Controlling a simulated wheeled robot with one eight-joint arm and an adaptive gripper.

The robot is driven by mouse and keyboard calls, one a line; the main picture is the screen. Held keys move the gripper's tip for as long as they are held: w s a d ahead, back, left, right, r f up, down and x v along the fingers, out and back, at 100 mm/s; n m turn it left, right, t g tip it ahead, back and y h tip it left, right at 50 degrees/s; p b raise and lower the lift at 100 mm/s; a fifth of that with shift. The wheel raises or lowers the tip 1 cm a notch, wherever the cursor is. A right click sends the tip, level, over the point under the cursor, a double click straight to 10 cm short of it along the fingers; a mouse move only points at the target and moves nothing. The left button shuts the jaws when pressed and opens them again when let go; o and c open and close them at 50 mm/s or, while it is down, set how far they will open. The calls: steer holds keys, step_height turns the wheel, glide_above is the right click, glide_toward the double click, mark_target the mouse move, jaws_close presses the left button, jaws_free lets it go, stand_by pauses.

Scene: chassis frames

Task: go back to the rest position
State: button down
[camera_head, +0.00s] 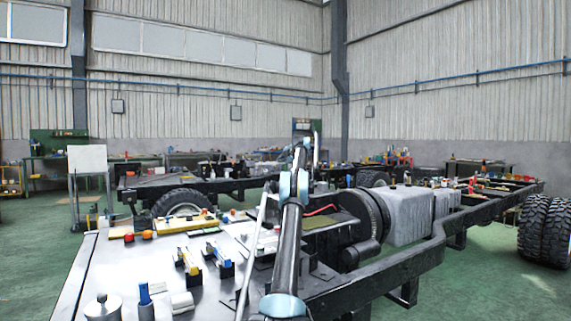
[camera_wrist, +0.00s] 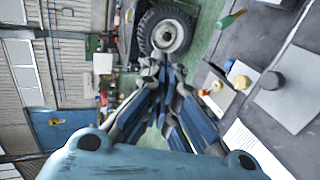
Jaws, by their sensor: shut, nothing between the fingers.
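My gripper (camera_wrist: 160,68) shows in the wrist view. Its dark fingers come together at the tips, shut and empty. The wrist view is turned sideways, with a tyre with a pale hub (camera_wrist: 166,34) beyond the fingertips and a grey work surface to the right. In the head view my arm reaches up and away from the bottom middle, over the right side of the metal table (camera_head: 85,285). The gripper is small and hard to make out there, at the arm's far end.
A chassis frame (camera_head: 420,255) with a grey tank (camera_head: 408,215) runs along the right. Twin tyres (camera_head: 545,230) stand at far right. Blue and yellow tools (camera_head: 190,262), a metal canister (camera_head: 103,308) and red and orange knobs lie on the table. Green floor is clear at left.

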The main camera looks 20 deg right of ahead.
steer(key=shift+r, duration=0.25)
steer(key=s+a+r+m+t+h, duration=0.2)
steer(key=s+a+r+m, duration=0.1)
steer(key=r, duration=0.6)
steer(key=s+a+r+m+t+h, duration=0.2)
steer(key=a+r+m, duration=0.15)
steer(key=r, duration=0.45)
steer(key=s+a+r+m+g+h, duration=0.1)
steer(key=s+a+m+h, duration=0.2)
steer(key=s, duration=0.6)
steer(key=s+a+r+m+g+h, duration=0.1)
steer(key=s+a+m+h, duration=0.2)
steer(key=s, duration=0.5)
steer(key=s+a+f+m+g+y, duration=0.2)
steer(key=s+a+f, duration=0.6)
steer(key=s+f, duration=1)
steer(key=s+a+f+m+g+y, duration=0.3)
steer(key=s+a+f+g, duration=0.4)
steer(key=s+f, duration=1.2)
steer(key=s+a+f+m+g+y, duration=0.2)
steer(key=s+a+f+g, duration=0.2)
steer(key=s+a+f, duration=0.6)
steer(key=s+f, duration=0.4)
steer(key=s, duration=0.5)
steer(key=s+f, duration=0.5)
steer(key=s, duration=0.5)
steer(key=shift+s+a, duration=0.15)
steer(key=shift+a, duration=0.2)
steer(key=shift+m, duration=0.25)
